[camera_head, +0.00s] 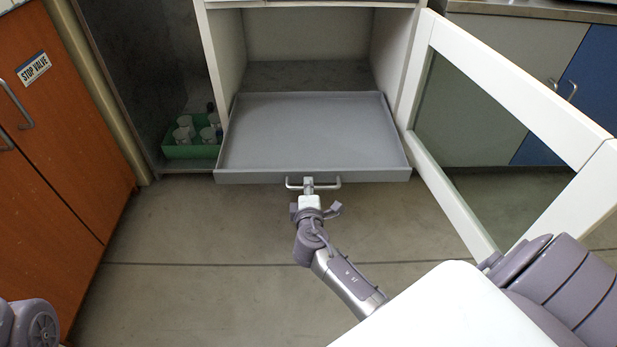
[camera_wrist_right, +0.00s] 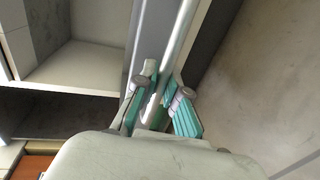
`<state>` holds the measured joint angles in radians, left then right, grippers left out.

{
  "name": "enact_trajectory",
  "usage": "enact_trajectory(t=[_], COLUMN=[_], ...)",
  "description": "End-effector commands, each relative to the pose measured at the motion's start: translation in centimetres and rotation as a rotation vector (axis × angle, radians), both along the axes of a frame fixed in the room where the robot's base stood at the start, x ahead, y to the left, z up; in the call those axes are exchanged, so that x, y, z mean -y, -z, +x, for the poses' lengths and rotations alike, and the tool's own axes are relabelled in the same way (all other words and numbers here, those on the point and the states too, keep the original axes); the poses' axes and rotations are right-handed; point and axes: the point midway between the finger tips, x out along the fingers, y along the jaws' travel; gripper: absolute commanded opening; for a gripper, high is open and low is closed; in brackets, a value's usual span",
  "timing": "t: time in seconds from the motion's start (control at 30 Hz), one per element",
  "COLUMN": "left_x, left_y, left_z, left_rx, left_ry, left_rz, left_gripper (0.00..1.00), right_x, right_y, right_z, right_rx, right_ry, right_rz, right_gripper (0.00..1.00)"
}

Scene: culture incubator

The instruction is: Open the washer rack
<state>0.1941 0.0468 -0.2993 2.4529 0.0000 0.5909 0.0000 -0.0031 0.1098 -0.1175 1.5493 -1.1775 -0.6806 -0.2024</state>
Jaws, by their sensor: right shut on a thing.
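The washer rack (camera_head: 310,130) is a flat, empty grey tray with a low rim. It extends out of the white cabinet, with its back part still inside the opening. A silver bar handle (camera_head: 329,184) sits on its front face. My right gripper (camera_head: 309,184) is shut on this handle at its middle. In the right wrist view the gripper's teal-padded fingers (camera_wrist_right: 162,105) sit on both sides of the handle bar (camera_wrist_right: 180,40). My left gripper is out of view.
The glass cabinet door (camera_head: 500,130) stands open on the right with its white frame. A green crate (camera_head: 190,151) with several white bottles stands in the compartment left of the rack. Orange cabinets (camera_head: 60,150) stand at the left. The floor (camera_head: 190,240) before the rack is clear.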

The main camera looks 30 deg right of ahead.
Motion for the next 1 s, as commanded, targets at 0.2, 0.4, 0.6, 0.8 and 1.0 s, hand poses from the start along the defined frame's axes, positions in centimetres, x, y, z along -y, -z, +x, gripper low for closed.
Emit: enact_trajectory(t=[0.2, 0.4, 0.6, 0.8, 1.0], left_x=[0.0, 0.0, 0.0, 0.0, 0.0], left_y=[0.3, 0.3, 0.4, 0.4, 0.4], left_z=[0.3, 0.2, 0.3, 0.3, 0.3], left_rx=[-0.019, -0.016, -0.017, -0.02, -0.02], left_ry=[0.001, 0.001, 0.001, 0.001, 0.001], left_rz=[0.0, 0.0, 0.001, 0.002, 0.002], left_gripper=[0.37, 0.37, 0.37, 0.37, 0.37], right_x=[-1.2, -1.5, -1.5, -1.5, -1.5], right_y=[-0.1, 0.0, 0.0, 0.0, 0.0], right_z=[-1.9, -2.4, -2.4, -2.4, -2.3], right_rx=[0.001, 0.001, 0.001, 0.0, 0.001], right_ry=[-0.001, 0.0, -0.001, -0.001, -0.001], right_rz=[0.001, 0.001, 0.001, 0.0, 0.0], right_gripper=[0.0, 0.0, 0.0, 0.22, 0.22])
